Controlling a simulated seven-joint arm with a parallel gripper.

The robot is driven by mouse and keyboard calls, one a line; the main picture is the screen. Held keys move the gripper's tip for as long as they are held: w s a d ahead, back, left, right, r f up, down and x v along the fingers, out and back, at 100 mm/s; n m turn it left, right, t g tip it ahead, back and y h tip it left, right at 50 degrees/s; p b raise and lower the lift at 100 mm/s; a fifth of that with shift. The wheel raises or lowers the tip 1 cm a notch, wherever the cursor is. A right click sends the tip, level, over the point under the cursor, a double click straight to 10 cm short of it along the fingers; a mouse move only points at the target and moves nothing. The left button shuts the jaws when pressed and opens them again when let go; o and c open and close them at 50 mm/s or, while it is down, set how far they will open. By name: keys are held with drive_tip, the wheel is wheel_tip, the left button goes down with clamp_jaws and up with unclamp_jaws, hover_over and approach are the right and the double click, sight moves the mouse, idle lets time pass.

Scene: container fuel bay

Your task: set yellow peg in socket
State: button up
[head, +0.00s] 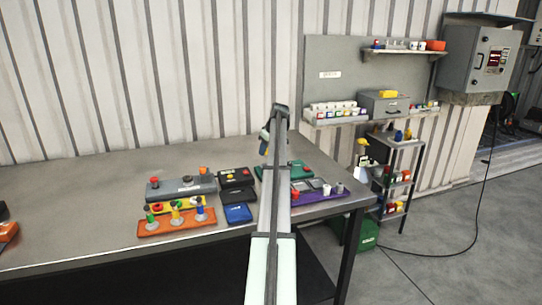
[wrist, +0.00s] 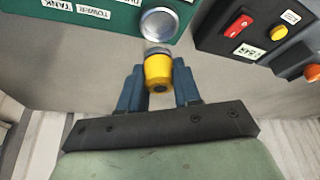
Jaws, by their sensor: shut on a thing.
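My gripper (wrist: 159,80) has blue fingers, shut on the yellow peg (wrist: 158,68) in the wrist view. The peg's dark-centred end faces the camera, and its grey far end points at the green panel (wrist: 120,18). A round silver fitting, seemingly the socket (wrist: 158,24), sits at that panel's edge just beyond the peg. The peg looks apart from it, though depth is hard to judge. In the head view, my gripper (head: 264,142) hangs over the bench beside the green panel (head: 299,170). My arm hides part of that panel, and the peg cannot be made out clearly.
On the bench (head: 80,185) stand a grey box (head: 180,188), an orange board (head: 175,223) with coloured knobs, and a purple tray (head: 312,197). The left bench top has free room.

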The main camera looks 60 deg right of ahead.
drive_tip(key=n, duration=0.1)
drive_tip(key=n+y, duration=0.1)
drive_tip(key=n, duration=0.1)
drive_tip(key=shift+a, duration=0.25)
drive_tip(key=shift+f, duration=0.15)
drive_tip(key=shift+f, duration=2.05)
drive_tip(key=shift+f, duration=0.35)
